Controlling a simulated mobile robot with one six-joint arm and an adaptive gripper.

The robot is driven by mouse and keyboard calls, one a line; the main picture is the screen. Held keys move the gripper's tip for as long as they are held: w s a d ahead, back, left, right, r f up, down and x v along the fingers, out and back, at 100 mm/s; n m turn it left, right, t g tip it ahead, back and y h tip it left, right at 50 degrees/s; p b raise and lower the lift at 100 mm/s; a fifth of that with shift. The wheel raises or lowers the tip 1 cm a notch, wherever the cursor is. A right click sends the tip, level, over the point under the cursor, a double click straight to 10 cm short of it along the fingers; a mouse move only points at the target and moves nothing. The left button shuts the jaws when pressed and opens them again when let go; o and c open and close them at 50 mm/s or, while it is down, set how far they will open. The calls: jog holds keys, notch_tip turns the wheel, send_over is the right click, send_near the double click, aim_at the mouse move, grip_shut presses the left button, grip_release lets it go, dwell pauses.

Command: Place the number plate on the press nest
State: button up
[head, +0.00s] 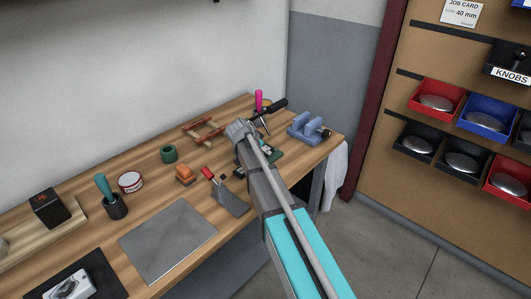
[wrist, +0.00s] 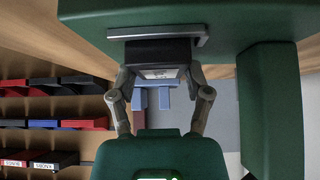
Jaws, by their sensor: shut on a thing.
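My gripper (wrist: 162,78) is shut on a dark block with a pale printed face, which I take to be the number plate (wrist: 155,52), one finger at each side. The wrist view appears upside down, with the wooden bench at the top. The block is right by a grey plate, likely the press nest (wrist: 116,48), on the green press (wrist: 95,18). I cannot tell whether they touch. In the head view the press base (head: 278,153) shows only partly behind my arm, and the gripper and plate are hidden.
The press's green upright (wrist: 270,105) stands close to the right of my gripper in the wrist view. A blue-grey vise (head: 306,128) is right of the press.

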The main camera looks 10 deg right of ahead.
jog(key=shift+f, duration=0.15)
jog(key=o, duration=1.3)
jog(key=shift+r, duration=0.2)
jog(key=shift+p+v, duration=1.05)
jog(key=shift+v, duration=0.1)
jog(key=p+v, duration=0.7)
jog(key=v, duration=0.2)
jog(key=shift+a+r, duration=0.15)
jog(key=shift+r, duration=0.05)
jog(key=shift+s, duration=0.2)
